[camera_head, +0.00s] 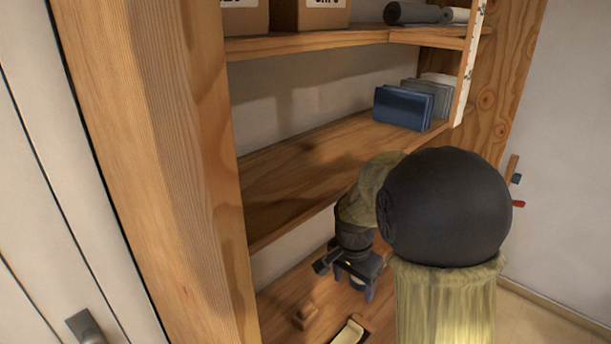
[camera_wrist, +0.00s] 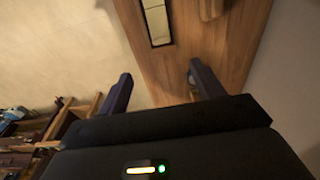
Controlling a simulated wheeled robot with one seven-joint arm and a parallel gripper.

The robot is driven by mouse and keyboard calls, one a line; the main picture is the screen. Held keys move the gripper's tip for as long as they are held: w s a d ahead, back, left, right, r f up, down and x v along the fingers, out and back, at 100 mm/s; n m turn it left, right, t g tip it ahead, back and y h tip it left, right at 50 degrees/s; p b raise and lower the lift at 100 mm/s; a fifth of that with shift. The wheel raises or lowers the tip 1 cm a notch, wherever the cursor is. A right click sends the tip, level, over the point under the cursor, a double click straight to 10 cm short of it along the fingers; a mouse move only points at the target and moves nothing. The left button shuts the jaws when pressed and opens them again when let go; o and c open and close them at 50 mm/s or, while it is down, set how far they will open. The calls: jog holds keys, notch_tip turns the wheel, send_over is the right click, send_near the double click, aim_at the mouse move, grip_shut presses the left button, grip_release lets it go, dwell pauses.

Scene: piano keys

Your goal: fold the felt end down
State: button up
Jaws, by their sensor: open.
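My gripper (camera_head: 352,278) is open and empty above the lowest wooden shelf board. Its two fingers are spread apart in the wrist view (camera_wrist: 160,76). A cream strip (camera_head: 347,333) lies in a dark recess on that board, in front of and below the gripper. It also shows in the wrist view (camera_wrist: 156,22), beyond the fingertips and apart from them, with a line across it. I cannot tell whether this strip is the felt or a piano key, and no felt end is clearly visible. A small wooden block (camera_head: 305,316) stands beside the strip; the wrist view cuts it off at the top (camera_wrist: 209,8).
A thick wooden upright (camera_head: 160,150) stands at the left. The middle shelf (camera_head: 300,160) is above the gripper and holds blue and grey books (camera_head: 403,107). Boxes (camera_head: 310,14) and dark rolls (camera_head: 412,13) sit higher.

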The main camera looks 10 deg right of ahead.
jog(key=s+f+n+t+y, duration=0.1)
jog(key=s+f+n, duration=0.1)
jog(key=s+n, duration=0.7)
jog(key=s, duration=0.3)
jog(key=shift+s+a+n+t, duration=0.3)
jog(key=shift+s+n+t, duration=0.1)
